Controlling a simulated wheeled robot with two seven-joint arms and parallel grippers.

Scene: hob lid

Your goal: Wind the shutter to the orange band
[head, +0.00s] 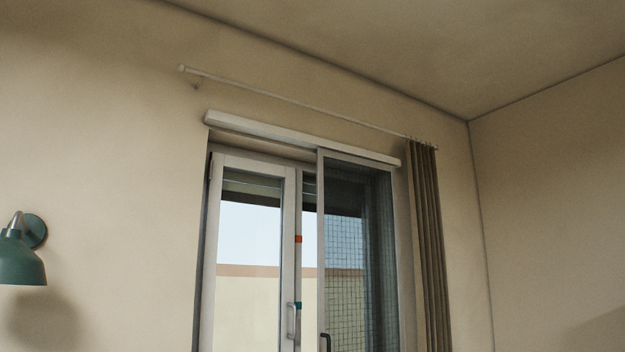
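The shutter (250,186) shows as a dark strip behind the glass at the top of the window; its lower edge is near the top of the pane. The orange band (298,239) is a small mark on the white middle frame post, well below that edge. A teal mark (298,305) sits lower on the same post. No winding handle for the shutter can be made out. Neither of my grippers is in view.
A white handle (291,320) and a dark handle (325,342) are on the window frames. A mesh screen panel (357,250) covers the right side. A brown curtain (429,240) hangs at right from a rod (300,104). A green wall lamp (22,258) is at left.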

